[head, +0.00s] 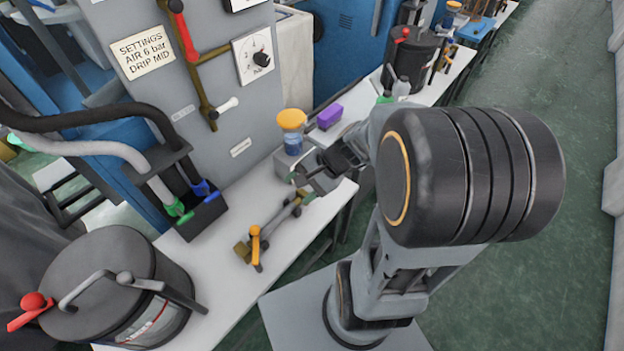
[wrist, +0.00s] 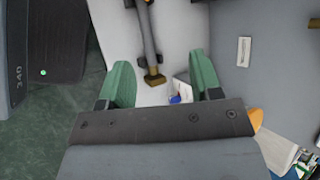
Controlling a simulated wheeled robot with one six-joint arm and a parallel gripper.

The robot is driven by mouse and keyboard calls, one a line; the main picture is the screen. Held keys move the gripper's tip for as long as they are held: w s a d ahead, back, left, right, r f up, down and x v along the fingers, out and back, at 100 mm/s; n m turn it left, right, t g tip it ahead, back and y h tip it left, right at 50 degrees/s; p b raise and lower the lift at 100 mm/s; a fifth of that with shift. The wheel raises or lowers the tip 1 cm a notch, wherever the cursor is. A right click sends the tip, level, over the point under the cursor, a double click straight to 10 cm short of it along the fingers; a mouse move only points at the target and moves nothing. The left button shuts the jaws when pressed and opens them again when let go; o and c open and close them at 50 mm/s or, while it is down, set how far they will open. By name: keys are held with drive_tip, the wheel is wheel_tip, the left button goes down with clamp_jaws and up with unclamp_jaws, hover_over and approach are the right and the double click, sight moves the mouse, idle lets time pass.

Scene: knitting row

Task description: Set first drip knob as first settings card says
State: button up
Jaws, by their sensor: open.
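The settings card (head: 142,52) on the grey panel reads "SETTINGS AIR 6 bar DRIP MID". An orange-yellow cap (head: 292,119) tops a small blue-banded cup (head: 293,144) on a grey block on the white bench; I cannot tell whether this cap is the drip knob. A bit of orange also shows beside my gripper in the wrist view (wrist: 256,118). A dial with a black knob (head: 261,59) is on the panel. My gripper (head: 301,178) is open, with green fingers in the wrist view (wrist: 160,62). It is empty, just right of and below the cup.
A grey linkage with an orange knob (head: 256,243) lies on the bench. A dark drum (head: 120,290) with a red-ended handle stands front left. A purple block (head: 329,116) is behind the cup. Hoses with green and blue ends (head: 180,208) hang at left. Open floor (head: 545,90) lies right.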

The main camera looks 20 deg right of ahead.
drive_tip(key=w+d+f+m+t+h+b, duration=0.1)
drive_tip(key=w+d+f+m+t+b, duration=0.1)
drive_tip(key=d+f+m, duration=0.3)
drive_tip(key=w+d+f+m+t+h+b, duration=0.1)
drive_tip(key=w+d+f+m+t+b, duration=0.1)
drive_tip(key=d+f+m+t, duration=0.2)
drive_tip(key=w+d+f+m+t+h+b, duration=0.1)
drive_tip(key=d+f+m+t, duration=0.3)
drive_tip(key=m, duration=0.5)
drive_tip(key=shift+w+d+f+m+b, duration=0.15)
drive_tip(key=shift+w+d+f, duration=0.15)
drive_tip(key=shift+f, duration=0.3)
drive_tip(key=shift+w+d+f+m+b, duration=0.1)
drive_tip(key=shift+w+d+f+b, duration=0.2)
drive_tip(key=shift+f, duration=0.35)
drive_tip(key=shift+w+d+f+m+b, duration=0.15)
drive_tip(key=shift+d+f, duration=0.25)
drive_tip(key=shift+f, duration=0.2)
drive_tip(key=x, duration=1.3)
drive_tip(key=shift+w+d, duration=0.1)
drive_tip(key=shift+d, duration=0.05)
drive_tip(key=c, duration=0.9)
